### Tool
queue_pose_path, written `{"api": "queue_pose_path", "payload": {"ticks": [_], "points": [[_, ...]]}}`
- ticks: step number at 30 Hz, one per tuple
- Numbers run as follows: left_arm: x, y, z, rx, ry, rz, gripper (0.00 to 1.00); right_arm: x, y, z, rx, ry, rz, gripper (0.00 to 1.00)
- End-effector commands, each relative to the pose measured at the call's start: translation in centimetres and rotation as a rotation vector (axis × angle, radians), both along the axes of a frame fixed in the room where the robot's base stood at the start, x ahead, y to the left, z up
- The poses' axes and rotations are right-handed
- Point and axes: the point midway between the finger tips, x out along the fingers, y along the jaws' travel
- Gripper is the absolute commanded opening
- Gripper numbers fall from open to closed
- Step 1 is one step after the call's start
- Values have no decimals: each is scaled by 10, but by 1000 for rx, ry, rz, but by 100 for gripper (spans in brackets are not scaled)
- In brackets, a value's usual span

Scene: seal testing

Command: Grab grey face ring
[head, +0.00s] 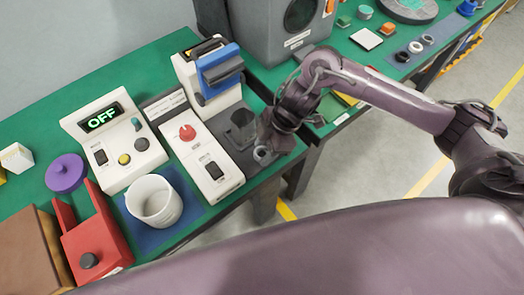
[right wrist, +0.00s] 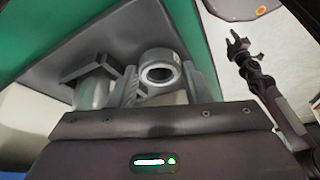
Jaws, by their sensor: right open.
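The grey face ring (head: 264,155) stands near the front edge of the green bench, on a dark grey base. In the right wrist view the ring (right wrist: 160,68) shows its round opening and sits between or just beyond my gripper's fingers. My right gripper (head: 271,140) is open, close over the ring; contact cannot be told. In the right wrist view, a slim arm that looks like my left one ends in a small gripper (right wrist: 238,43) with fingers apart, away from the ring.
A dark square cup (head: 241,126) stands just left of the ring. Beside it are a white control box with red knob (head: 205,150), a blue-topped press (head: 218,72), a white cup (head: 154,201) and a red holder (head: 91,240). Small rings (head: 416,48) lie on the far bench.

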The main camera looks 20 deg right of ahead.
Motion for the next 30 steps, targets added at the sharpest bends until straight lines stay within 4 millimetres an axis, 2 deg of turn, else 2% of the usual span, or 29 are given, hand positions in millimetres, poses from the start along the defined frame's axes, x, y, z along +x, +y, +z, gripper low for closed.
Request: {"api": "queue_pose_path", "payload": {"ticks": [4, 11, 19, 23, 28, 30], "points": [[3, 0, 0, 0, -4, 0, 36, 0, 0, 0, 0, 0, 0, 43], [3, 0, 0, 0, -4, -1, 36, 0, 0, 0, 0, 0, 1, 15], [3, 0, 0, 0, -4, -1, 36, 0, 0, 2, 1, -1, 1, 15], [2, 0, 1, 1, -3, -2, 36, 1, 0, 9, 1, -3, 2, 15], [2, 0, 2, 1, -2, -2, 36, 1, 0, 33, 2, -6, 2, 15], [1, 0, 7, 1, -2, -2, 36, 2, 0, 53, 1, -9, 4, 15]]}}
